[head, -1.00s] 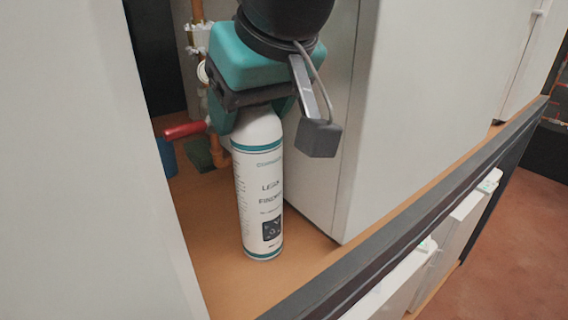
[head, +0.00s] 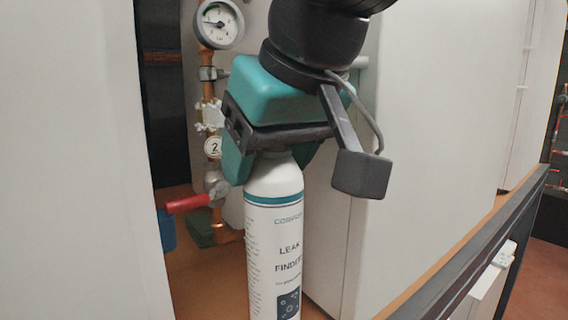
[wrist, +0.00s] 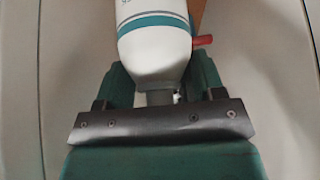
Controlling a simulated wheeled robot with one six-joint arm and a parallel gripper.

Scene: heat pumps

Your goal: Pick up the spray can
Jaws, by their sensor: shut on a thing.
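The spray can (head: 274,240) is white with teal bands and "LEAK FINDER" lettering. It stands upright in the head view, its lower end cut off by the picture's bottom edge. My gripper (head: 268,165) is above it, its teal fingers shut on the can's top. In the wrist view the can (wrist: 155,45) extends away from my gripper (wrist: 160,92), with its narrow grey neck between the two fingers. Whether the can's base touches the surface below is out of view.
A copper pipe with a pressure gauge (head: 219,22) and a red-handled valve (head: 187,204) stands behind on the left. White cabinet panels (head: 430,130) flank the can on both sides. A dark rail (head: 480,245) runs along the right front. A blue container (head: 166,230) and green block (head: 199,228) sit behind.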

